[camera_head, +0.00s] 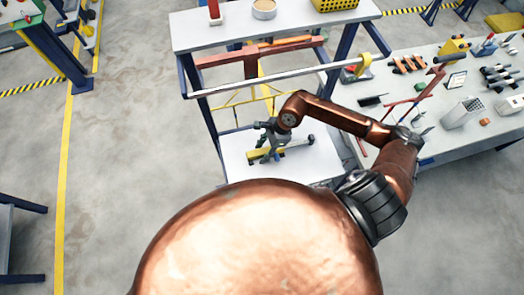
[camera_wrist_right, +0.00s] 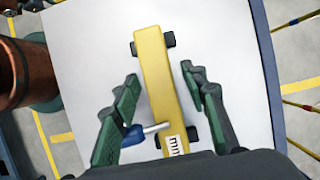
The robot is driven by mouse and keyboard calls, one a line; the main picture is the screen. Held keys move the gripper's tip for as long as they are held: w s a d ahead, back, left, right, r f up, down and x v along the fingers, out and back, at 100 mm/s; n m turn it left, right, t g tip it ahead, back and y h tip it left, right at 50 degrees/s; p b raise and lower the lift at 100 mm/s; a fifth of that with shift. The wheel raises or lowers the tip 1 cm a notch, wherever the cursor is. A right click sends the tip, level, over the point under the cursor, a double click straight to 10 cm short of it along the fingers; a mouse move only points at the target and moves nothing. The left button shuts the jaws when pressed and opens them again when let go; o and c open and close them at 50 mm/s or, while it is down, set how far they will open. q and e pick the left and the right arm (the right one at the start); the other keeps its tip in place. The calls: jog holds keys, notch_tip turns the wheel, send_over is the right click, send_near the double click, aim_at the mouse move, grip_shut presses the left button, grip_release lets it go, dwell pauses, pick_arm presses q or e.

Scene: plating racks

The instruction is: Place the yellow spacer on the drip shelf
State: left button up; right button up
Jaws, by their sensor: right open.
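The yellow spacer (camera_wrist_right: 157,75) is a long yellow bar with dark blocks along its sides and a barcode label near its lower end. It lies on the white drip shelf (camera_wrist_right: 85,45), low in the rack. In the head view the spacer (camera_head: 258,155) shows partly, under my right gripper (camera_head: 266,141). The drip shelf (camera_head: 310,165) is around it. In the right wrist view my right gripper (camera_wrist_right: 158,82) is open, with one green-padded finger on each side of the spacer and gaps showing. My left gripper is out of view.
The rack's white top (camera_head: 285,30) carries a round tin (camera_head: 264,9) and a yellow basket (camera_head: 335,4). A pale bar (camera_head: 275,78) crosses the rack above the shelf. A tool-covered bench (camera_head: 455,130) stands at right. A blue-and-grey pin (camera_wrist_right: 140,133) shows beside the spacer.

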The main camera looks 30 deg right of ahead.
jog(key=b+v, duration=0.1)
jog(key=v, duration=1.1)
jog(key=shift+b, duration=0.35)
